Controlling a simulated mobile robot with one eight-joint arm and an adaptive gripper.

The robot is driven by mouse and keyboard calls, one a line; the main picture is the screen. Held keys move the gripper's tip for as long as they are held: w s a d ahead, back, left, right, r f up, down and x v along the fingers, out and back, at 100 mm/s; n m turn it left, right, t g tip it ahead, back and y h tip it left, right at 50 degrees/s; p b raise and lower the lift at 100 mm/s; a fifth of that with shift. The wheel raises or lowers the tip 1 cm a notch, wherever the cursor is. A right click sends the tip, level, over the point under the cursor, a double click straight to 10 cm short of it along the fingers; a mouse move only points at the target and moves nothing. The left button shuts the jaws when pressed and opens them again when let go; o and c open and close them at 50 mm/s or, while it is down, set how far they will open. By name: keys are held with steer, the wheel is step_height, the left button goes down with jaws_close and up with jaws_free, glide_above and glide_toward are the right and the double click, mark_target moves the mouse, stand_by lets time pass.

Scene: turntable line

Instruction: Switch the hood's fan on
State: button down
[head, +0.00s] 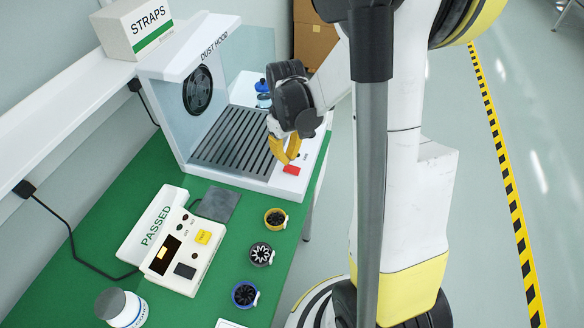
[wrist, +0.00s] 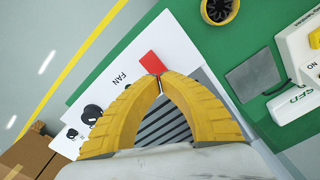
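The white dust hood (head: 215,28) stands at the far end of the green bench, with a dark round fan (head: 198,90) in its back wall and a slatted grille (head: 235,138) as its floor. A red switch (head: 292,170) sits on the hood's front ledge; in the wrist view the red switch (wrist: 151,61) lies beside the word FAN. My gripper (head: 283,160) is over the front ledge, close to the switch. In the wrist view the yellow fingertips of my gripper (wrist: 160,76) meet, with nothing between them, at the switch's edge. I cannot tell if they touch it.
Black knobs (wrist: 92,113) sit along the ledge past the FAN label. A tester box (head: 182,250), a PASSED tray (head: 153,222), a grey pad (head: 218,204) and several small round fans (head: 275,218) lie on the bench. A STRAPS box (head: 135,28) stands on the shelf.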

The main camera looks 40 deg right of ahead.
mark_target(287, 167)
steer(key=shift+f+b, duration=1.6)
steer(key=shift+f, duration=0.25)
stand_by(0.8)
steer(key=shift+r, duration=0.1)
steer(key=shift+r+p, duration=2.55)
steer(key=shift+r, duration=0.9)
